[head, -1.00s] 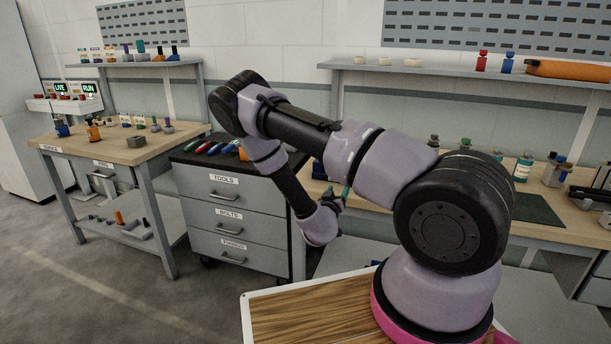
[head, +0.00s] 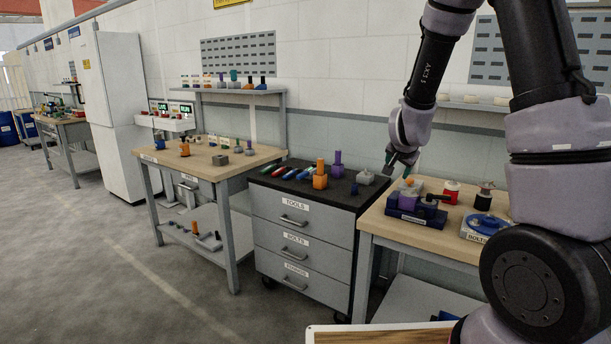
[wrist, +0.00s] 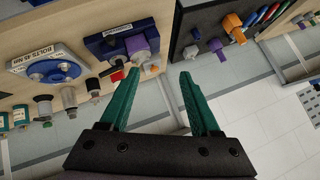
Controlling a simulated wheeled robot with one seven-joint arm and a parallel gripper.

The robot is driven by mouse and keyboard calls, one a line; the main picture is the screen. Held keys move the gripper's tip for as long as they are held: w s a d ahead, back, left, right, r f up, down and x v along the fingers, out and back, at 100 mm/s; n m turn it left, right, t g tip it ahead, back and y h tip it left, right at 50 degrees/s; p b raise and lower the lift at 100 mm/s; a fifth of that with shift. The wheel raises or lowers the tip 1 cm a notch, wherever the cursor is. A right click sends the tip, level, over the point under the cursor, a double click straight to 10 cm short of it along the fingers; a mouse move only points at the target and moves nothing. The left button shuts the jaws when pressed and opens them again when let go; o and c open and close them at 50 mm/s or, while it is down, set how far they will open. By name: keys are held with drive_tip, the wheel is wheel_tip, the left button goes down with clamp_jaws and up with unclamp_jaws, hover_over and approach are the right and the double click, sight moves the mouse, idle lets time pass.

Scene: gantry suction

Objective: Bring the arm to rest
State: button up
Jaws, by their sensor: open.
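My arm reaches up from the right side of the head view and bends down toward the right-hand bench. My gripper (head: 400,168) hangs above the back left part of that bench, fingers pointing down. In the wrist view, its two green fingers (wrist: 155,100) stand apart with nothing between them. A blue holder (head: 412,213) with grey and purple parts stands on the bench near and below the gripper. It also shows in the wrist view (wrist: 105,42), beyond the left fingertip.
A second wooden bench (head: 205,160) is farther left. The floor in front is clear.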

drive_tip(key=s+a+r+n+y, duration=0.3)
drive_tip(key=s+r+y, duration=0.1)
drive_tip(key=s+r, duration=0.95)
drive_tip(key=s+r+n+g, duration=0.1)
drive_tip(key=s+r, duration=0.2)
drive_tip(key=s, duration=0.5)
drive_tip(key=s+r+n+g, duration=0.1)
drive_tip(key=s+r, duration=0.2)
drive_tip(key=s, duration=0.5)
drive_tip(key=shift+s+d+r, duration=0.25)
drive_tip(key=shift+d+r, duration=0.05)
drive_tip(key=shift+r, duration=0.1)
